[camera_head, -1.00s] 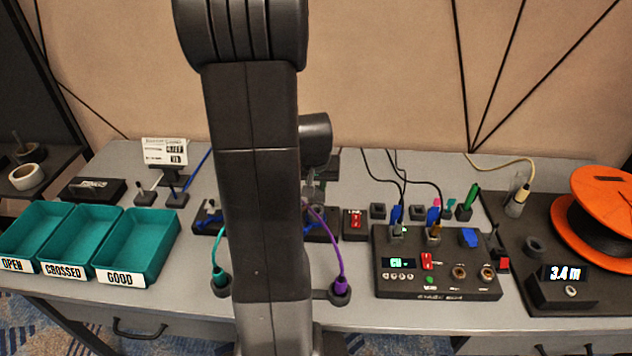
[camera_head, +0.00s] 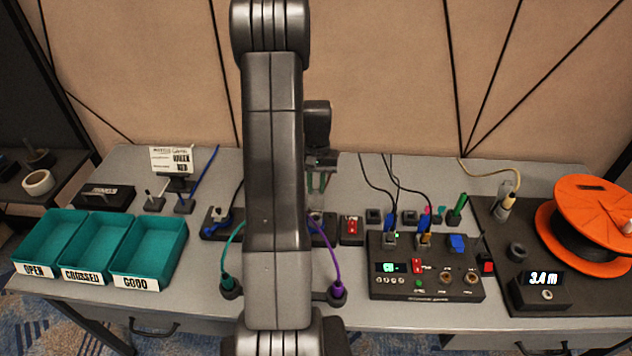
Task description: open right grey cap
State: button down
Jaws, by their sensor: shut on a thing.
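A teal cable (camera_head: 231,255) and a purple cable (camera_head: 332,255) run from this area to round dark holders at the front. I cannot pick out the right grey cap; the middle of the fixture is hidden.
Teal bins labelled OPEN, CROSSED and GOOD (camera_head: 150,284) stand at left. A tester box (camera_head: 425,284) with plugged cables is right of my arm. An orange spool (camera_head: 592,205) and a 3.4 m display (camera_head: 541,288) are at far right. A red-switch block (camera_head: 351,230) stands close right.

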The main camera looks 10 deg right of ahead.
jog(key=shift+w, duration=0.1)
dwell(0.3)
jog(key=c, duration=1.3)
grip_release()
jog(key=r, duration=0.4)
jog(key=w+r+b, duration=0.1)
jog(key=r, duration=0.4)
jog(key=w+r, duration=0.1)
jog(key=r, duration=0.3)
jog(key=shift+d+r, duration=0.3)
jog(key=shift+s, duration=0.1)
jog(key=f, duration=0.4)
jog(key=s+f, duration=0.1)
jog(key=f, duration=0.4)
jog(key=s+f, duration=0.1)
jog(key=f, duration=0.3)
jog(key=shift+a+f+p, duration=0.3)
jog(key=shift+f+p, duration=0.05)
jog(key=shift+p, duration=0.05)
jog(key=shift+r, duration=0.1)
